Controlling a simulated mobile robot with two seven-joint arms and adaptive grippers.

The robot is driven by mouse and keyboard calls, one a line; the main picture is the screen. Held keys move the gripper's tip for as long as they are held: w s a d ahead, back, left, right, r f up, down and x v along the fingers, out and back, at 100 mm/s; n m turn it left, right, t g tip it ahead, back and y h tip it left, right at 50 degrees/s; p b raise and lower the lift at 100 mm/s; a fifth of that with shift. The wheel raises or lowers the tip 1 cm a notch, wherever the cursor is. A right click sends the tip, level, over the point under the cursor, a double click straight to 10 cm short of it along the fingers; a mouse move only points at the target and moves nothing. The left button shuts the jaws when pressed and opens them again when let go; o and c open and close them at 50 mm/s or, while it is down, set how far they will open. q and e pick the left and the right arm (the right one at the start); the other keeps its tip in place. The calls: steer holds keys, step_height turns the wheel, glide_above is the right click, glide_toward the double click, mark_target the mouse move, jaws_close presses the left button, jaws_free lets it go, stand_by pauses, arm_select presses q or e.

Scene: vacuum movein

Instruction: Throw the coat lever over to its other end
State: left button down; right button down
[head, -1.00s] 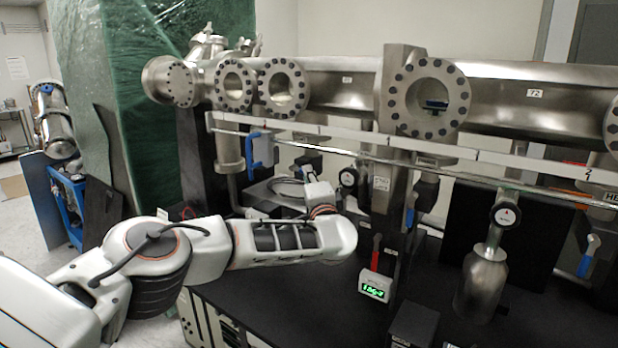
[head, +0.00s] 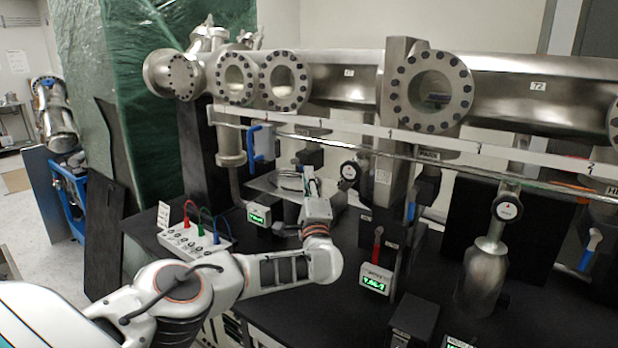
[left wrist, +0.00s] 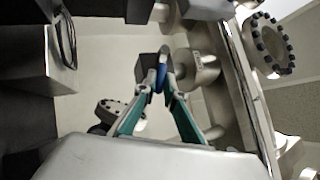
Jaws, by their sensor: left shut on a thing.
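My left gripper (head: 310,184) is raised at the back of the black bench, below the long steel pipe. In the left wrist view its fingers (left wrist: 164,84) come together on a small blue lever (left wrist: 161,76), taken here as the coat lever. The lever joins a dark valve block (left wrist: 150,66), which also shows just above the gripper in the head view (head: 312,156). In the head view the gripper and wrist mostly hide the lever. No label naming it can be read. My right gripper is not in view.
Another blue handle (head: 262,146) hangs to the left, and a red lever (head: 377,244) stands to the right. A thin rail (head: 350,152) runs along the front of the pipe. A white socket box (head: 194,240) and a green-lit meter (head: 259,216) sit near my arm.

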arm_select(q)
steer(key=c, duration=2.1)
jaws_free()
steer(key=shift+d, duration=0.1)
steer(key=v, duration=0.7)
steer(key=shift+s, duration=0.2)
steer(key=shift+f, duration=0.1)
